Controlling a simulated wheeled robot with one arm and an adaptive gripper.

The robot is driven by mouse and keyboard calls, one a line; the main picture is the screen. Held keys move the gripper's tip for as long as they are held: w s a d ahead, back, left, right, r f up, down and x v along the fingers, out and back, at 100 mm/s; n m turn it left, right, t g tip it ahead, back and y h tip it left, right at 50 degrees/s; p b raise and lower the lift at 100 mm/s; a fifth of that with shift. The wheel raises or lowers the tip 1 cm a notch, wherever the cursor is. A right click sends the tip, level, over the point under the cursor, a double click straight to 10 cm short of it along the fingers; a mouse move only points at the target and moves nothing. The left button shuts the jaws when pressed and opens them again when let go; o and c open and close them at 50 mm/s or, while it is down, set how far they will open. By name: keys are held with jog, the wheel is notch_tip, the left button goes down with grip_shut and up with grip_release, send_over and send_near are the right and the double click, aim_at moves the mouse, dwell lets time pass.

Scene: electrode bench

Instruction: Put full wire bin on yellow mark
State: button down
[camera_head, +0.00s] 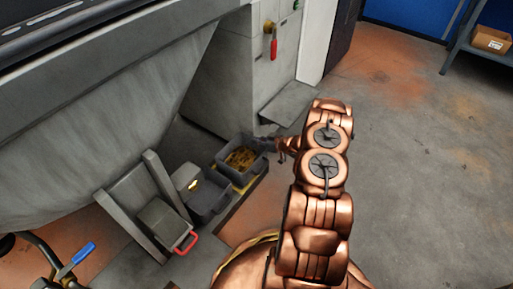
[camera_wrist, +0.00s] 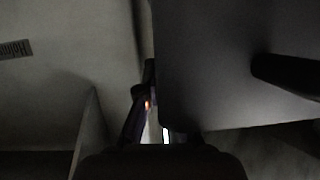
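A dark grey bin full of golden-brown wire (camera_head: 242,158) stands low beside the machine in the head view. A yellow strip (camera_head: 250,186) shows along its front lower edge; how much of the bin lies over it is hidden. My gripper (camera_head: 277,148) is at the bin's right end, close to its rim. I cannot tell whether it touches. In the wrist view a smooth grey surface (camera_wrist: 215,60) fills the right part, with dark finger shapes at its sides. The view is too dark to tell whether the fingers are shut on anything.
A second grey bin (camera_head: 208,198) with a small yellow piece stands left of the full bin. A grey container with a red handle (camera_head: 168,222) stands farther left. The machine wall (camera_head: 215,85) rises behind. Open floor (camera_head: 420,190) lies to the right.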

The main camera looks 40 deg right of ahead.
aim_at(256, 148)
jog(key=shift+w+f+b, duration=0.15)
jog(key=shift+f+b, duration=0.8)
jog(key=shift+f, duration=0.75)
jog(key=shift+r, duration=0.1)
jog(key=c, duration=1.3)
grip_release()
jog(key=shift+f, duration=0.2)
